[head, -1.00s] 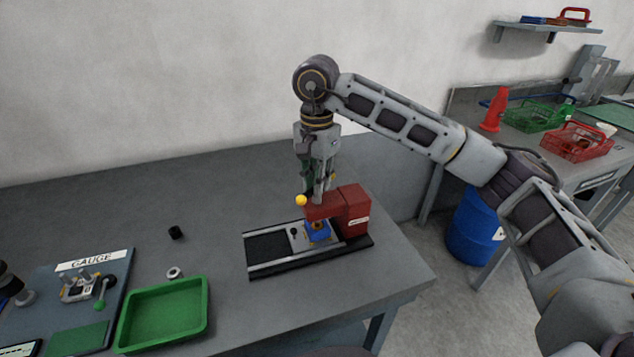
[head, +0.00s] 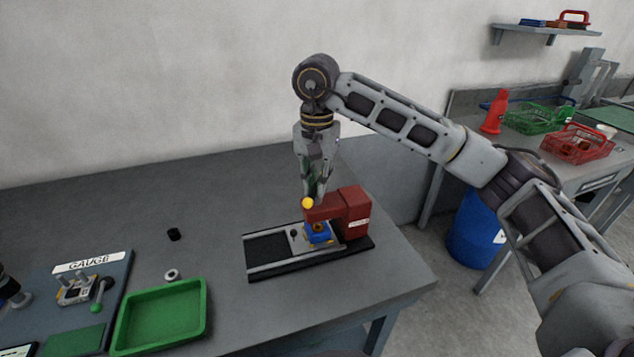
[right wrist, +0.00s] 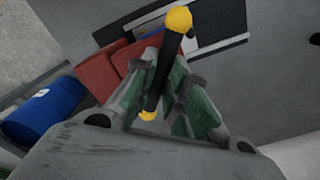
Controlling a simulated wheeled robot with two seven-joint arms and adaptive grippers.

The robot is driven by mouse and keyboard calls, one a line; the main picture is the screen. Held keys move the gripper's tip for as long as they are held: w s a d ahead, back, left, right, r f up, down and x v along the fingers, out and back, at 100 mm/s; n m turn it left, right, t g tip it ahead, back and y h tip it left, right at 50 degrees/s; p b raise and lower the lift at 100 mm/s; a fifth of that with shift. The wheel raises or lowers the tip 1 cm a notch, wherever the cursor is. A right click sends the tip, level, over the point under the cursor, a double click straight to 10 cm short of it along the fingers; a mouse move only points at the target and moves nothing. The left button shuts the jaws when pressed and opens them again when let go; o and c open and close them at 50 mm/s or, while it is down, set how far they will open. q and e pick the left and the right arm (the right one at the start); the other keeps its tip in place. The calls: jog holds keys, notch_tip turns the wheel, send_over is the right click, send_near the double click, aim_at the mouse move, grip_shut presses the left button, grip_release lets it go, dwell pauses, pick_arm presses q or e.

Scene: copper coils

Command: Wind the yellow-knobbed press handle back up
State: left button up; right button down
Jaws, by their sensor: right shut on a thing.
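The red press (head: 352,212) stands at the right end of a dark base plate (head: 270,249) on the bench. A blue piece (head: 318,235) sits under its head. The yellow knob (head: 308,203) of the handle shows at the press's upper left. My right gripper (head: 314,194) points down from above, just behind that knob. In the right wrist view, the black handle bar (right wrist: 164,70) runs between the green-padded fingers, with a large yellow knob (right wrist: 179,20) at one end and a smaller yellow end at the other. The jaws are shut on the handle. My left gripper is not in view.
A green tray (head: 160,318), a small ring (head: 171,275) and a black cylinder (head: 174,235) lie left of the press. A gauge board (head: 100,290) is farther left. A blue barrel (head: 472,236) stands beyond the bench's right edge. The bench behind the press is clear.

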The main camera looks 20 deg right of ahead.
jog(key=shift+r+n, duration=0.1)
jog(key=shift+n, duration=1.2)
jog(key=c, duration=1.4)
grip_release()
jog(key=shift+c, duration=0.2)
jog(key=shift+r+p, duration=1.9)
jog(key=shift+r, duration=1.6)
